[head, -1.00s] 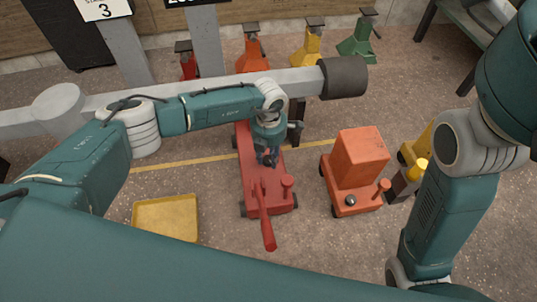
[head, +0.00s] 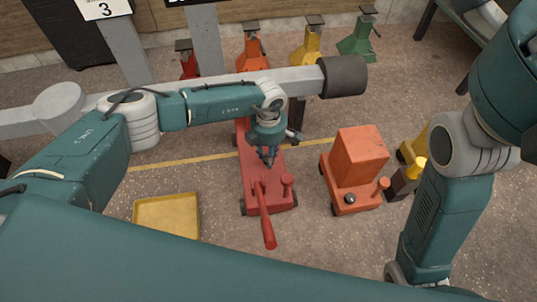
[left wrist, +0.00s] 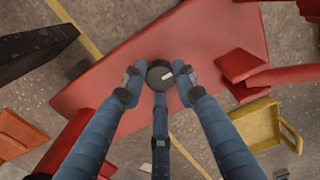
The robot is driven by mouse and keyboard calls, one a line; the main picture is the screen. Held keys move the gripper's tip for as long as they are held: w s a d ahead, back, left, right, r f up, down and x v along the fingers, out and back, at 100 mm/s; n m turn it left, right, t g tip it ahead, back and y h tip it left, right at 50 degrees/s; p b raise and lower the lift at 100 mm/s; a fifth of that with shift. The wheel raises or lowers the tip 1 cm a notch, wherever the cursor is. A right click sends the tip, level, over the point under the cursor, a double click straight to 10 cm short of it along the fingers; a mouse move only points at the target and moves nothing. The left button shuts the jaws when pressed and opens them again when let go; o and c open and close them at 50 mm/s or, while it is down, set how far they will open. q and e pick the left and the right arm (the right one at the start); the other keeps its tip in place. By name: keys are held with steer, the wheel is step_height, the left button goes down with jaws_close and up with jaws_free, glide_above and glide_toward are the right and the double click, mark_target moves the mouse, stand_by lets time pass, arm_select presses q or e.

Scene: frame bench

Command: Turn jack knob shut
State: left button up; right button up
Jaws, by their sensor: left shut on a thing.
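The red floor jack (head: 249,170) lies in the middle of the floor in the head view, its red handle (head: 266,225) pointing toward me. My left gripper (head: 268,160) reaches down onto the jack's top. In the left wrist view the red jack body (left wrist: 200,38) fills the upper middle. A dark round knob (left wrist: 160,73) with a small white mark sits between the fingertips. My left gripper (left wrist: 160,84) is shut on this knob. In the head view, the gripper hides the knob. My right arm shows at the right, but its gripper is out of view.
An orange wheeled unit (head: 357,165) stands right of the jack. A yellow tray (head: 166,215) lies to its left. Several coloured stands (head: 307,45) line the back. A grey beam (head: 215,82) crosses behind the jack.

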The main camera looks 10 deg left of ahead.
arm_select(q)
steer(key=o, duration=1.1)
steer(key=shift+o, duration=0.2)
step_height(320, 180, up, 12)
steer(key=shift+s, duration=0.15)
